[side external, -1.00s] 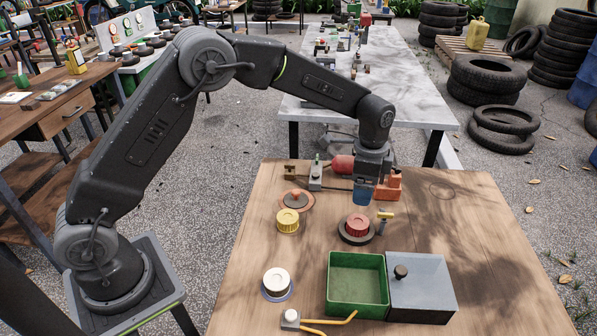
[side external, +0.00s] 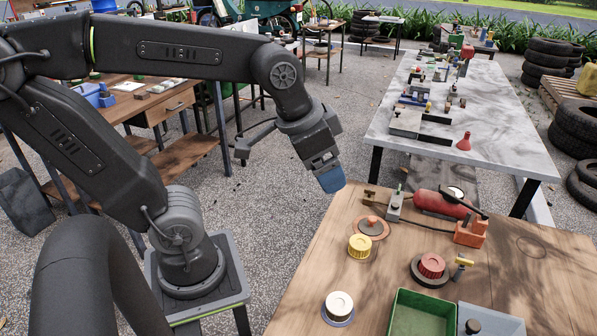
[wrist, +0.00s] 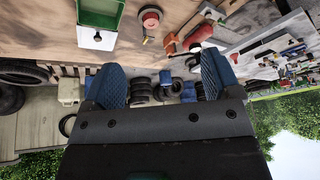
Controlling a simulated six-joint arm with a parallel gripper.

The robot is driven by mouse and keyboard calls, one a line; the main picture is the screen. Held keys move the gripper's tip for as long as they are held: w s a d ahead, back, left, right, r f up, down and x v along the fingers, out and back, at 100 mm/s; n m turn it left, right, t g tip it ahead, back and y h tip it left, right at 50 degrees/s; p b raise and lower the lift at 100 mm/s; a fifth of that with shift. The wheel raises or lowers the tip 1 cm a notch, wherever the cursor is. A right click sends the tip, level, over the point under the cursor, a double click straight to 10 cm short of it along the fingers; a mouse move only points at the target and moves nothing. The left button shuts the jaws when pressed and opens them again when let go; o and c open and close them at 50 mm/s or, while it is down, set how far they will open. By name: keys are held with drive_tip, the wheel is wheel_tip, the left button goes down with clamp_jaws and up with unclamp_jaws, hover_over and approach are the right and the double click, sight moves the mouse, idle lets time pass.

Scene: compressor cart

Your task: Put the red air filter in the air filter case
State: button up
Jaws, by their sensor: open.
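The red air filter (side external: 431,265), a ribbed round cap, sits on a dark round base (side external: 419,279) on the wooden table. It also shows at the top of the wrist view (wrist: 151,19). A green open box (side external: 397,322) stands at the front of the table, with a grey panel with a black knob (side external: 490,320) beside it. I cannot tell for certain which thing is the air filter case. My gripper (side external: 330,180) is raised beyond the table's left edge, far from the filter. In the wrist view its blue fingers (wrist: 160,85) are apart with nothing held between them.
A yellow cap (side external: 360,246), an orange disc with a knob (side external: 372,226) and a white cap (side external: 339,305) stand along the left of the table. A red tank (side external: 440,204) and an orange block (side external: 470,233) stand behind. The table's right side is clear.

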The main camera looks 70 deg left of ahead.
drive_tip(key=shift+n+t, duration=0.4)
drive_tip(key=shift+n, duration=0.3)
drive_tip(key=s, duration=0.1)
drive_tip(key=s+f, duration=0.1)
drive_tip(key=s, duration=0.2)
drive_tip(key=shift+a+f, duration=0.2)
drive_tip(key=shift+a, duration=0.05)
